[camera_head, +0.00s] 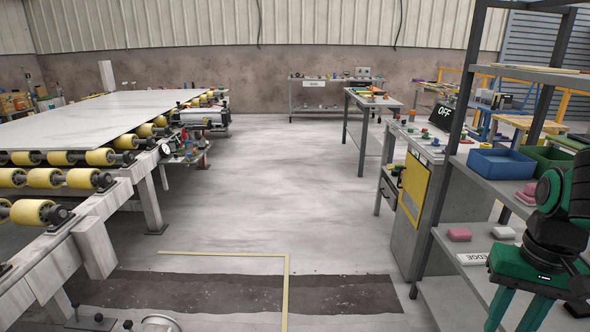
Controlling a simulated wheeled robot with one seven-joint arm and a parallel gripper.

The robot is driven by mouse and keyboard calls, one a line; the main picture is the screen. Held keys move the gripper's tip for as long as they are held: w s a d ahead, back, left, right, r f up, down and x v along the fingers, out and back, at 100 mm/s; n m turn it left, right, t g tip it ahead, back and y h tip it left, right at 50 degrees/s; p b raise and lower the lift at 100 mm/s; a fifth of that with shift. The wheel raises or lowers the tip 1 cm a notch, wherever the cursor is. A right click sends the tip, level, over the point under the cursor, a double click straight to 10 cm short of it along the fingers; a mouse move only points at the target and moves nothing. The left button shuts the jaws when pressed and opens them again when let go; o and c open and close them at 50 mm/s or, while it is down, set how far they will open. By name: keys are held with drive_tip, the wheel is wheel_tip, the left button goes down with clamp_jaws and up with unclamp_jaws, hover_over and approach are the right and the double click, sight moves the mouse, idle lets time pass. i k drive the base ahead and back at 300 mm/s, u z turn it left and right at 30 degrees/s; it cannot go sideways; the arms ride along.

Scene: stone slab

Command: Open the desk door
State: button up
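The desk (433,205) is a grey cabinet with a sloped top of buttons, right of centre, beyond the near shelf rack. A yellow door panel (413,187) is on its left-facing side and looks closed, though its edges are small in view. A small dark handle-like part (400,178) shows near its far edge. My gripper (515,318) is at the lower right, in front of the shelf rack, well apart from the desk. Its two green fingers point down with a gap between them and nothing visible in it. The fingertips run near the bottom edge of the picture.
A grey shelf rack (487,185) with a blue bin (501,162) and pink blocks (460,234) stands between my arm and the desk. A roller conveyor (75,180) with stone slabs fills the left. The middle floor is open, with a yellow line (286,285) on it.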

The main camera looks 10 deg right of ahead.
sight(415, 178)
drive_tip(key=z, duration=0.05)
drive_tip(key=i, duration=2.35)
drive_tip(key=z, duration=0.25)
drive_tip(key=i, duration=1.25)
drive_tip(key=z, duration=0.1)
